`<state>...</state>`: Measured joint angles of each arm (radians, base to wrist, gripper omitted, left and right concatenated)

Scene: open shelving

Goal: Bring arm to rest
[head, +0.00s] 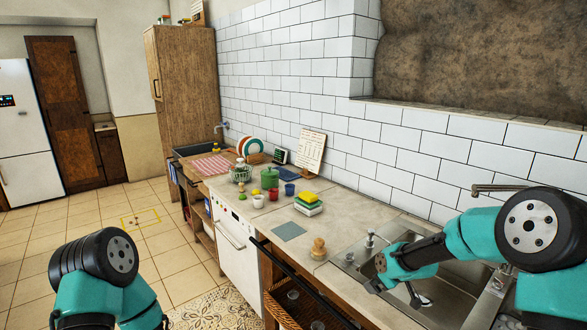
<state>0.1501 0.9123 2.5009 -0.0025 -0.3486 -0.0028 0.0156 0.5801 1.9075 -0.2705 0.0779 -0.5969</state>
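My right arm comes in from the right, and its gripper (394,290) hangs over the near left edge of the sink (455,283). Its two dark fingers look spread apart, with nothing seen between them. A small pale item (425,300) lies in the sink close to the fingers; I cannot tell what it is. My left arm shows only as teal links and a black joint at the lower left, over the tiled floor. Its gripper is out of the picture.
The counter holds a wooden brush (318,249), stacked sponges (308,203), a green pot (269,178), cups and a dish rack (240,173). A soap dispenser (369,240) and faucet (500,188) stand by the sink. A wicker basket (288,307) is below. The floor at left is open.

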